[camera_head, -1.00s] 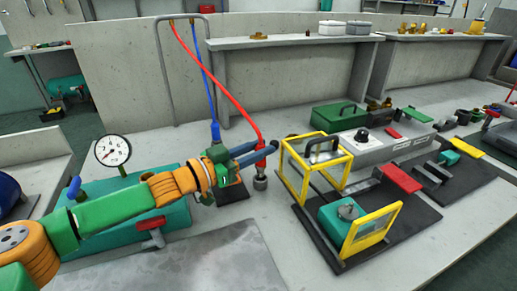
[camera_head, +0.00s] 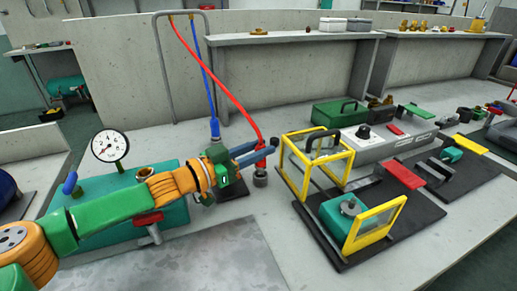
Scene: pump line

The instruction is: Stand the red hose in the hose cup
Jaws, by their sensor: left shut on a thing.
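The red hose (camera_head: 222,88) hangs from the top of a metal rack and runs down to my left gripper (camera_head: 262,152). The left gripper's dark blue fingers are shut on the hose near its lower end. A short grey cylindrical piece (camera_head: 260,178) is directly below the red end, low over the bench. I cannot tell whether it is the hose's fitting or the hose cup, or whether it touches the bench. A dark plate (camera_head: 236,190) shows partly behind the gripper. My right gripper is out of view.
A teal pump box (camera_head: 115,193) with a pressure gauge (camera_head: 109,145) lies under my left arm. A yellow frame (camera_head: 345,160) stands close to the right. The front metal plate (camera_head: 205,265) is clear.

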